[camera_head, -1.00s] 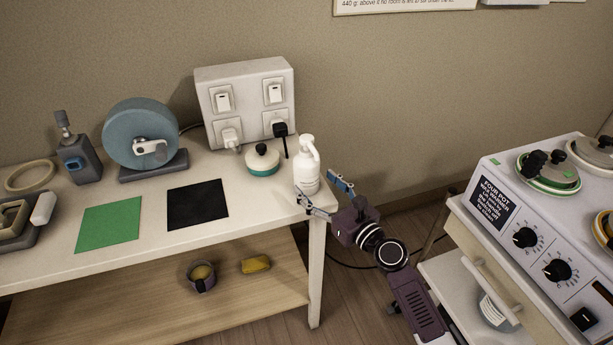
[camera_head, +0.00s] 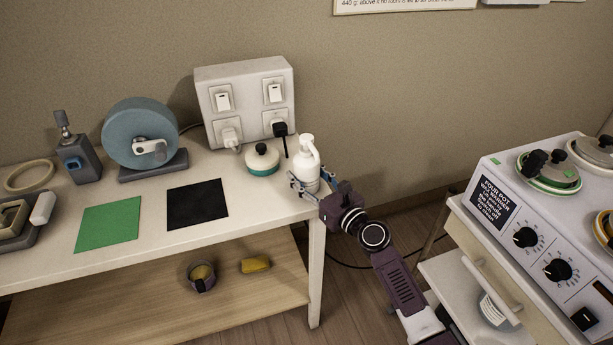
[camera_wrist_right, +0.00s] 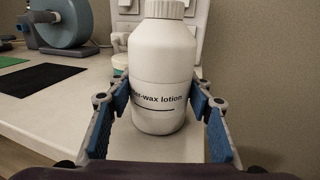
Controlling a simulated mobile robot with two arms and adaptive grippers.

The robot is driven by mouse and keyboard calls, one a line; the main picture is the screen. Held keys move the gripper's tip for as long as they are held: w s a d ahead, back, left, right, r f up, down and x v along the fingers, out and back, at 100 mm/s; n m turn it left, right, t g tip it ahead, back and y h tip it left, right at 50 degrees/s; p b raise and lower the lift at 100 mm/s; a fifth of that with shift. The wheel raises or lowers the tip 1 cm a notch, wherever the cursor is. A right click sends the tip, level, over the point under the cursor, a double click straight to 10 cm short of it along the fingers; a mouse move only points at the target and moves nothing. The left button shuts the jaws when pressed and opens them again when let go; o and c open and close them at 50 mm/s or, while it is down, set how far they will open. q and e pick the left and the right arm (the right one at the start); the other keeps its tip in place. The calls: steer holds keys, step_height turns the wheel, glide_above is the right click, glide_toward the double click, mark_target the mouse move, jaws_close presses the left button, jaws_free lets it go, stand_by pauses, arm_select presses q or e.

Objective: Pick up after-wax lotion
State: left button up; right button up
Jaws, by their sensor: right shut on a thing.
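The after-wax lotion (camera_head: 306,163) is a white pump bottle standing upright at the right end of the table. In the right wrist view the bottle (camera_wrist_right: 163,75) fills the middle, with part of its printed name showing. My right gripper (camera_head: 306,184) is at the bottle's lower body, with one blue-padded finger on each side. In the right wrist view my right gripper (camera_wrist_right: 162,105) is shut on the bottle. The bottle's base appears to be at the tabletop. My left gripper is not in view.
A teal and white lidded pot (camera_head: 262,162) stands just left of the bottle. Behind is a socket box (camera_head: 246,100) with plugs. A black mat (camera_head: 197,204) and green mat (camera_head: 108,225) lie left. A four-pot warmer (camera_head: 540,240) stands on a separate unit at right.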

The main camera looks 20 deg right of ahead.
steer(key=c, duration=0.5)
steer(key=shift+c, duration=0.5)
steer(key=shift+r, duration=0.15)
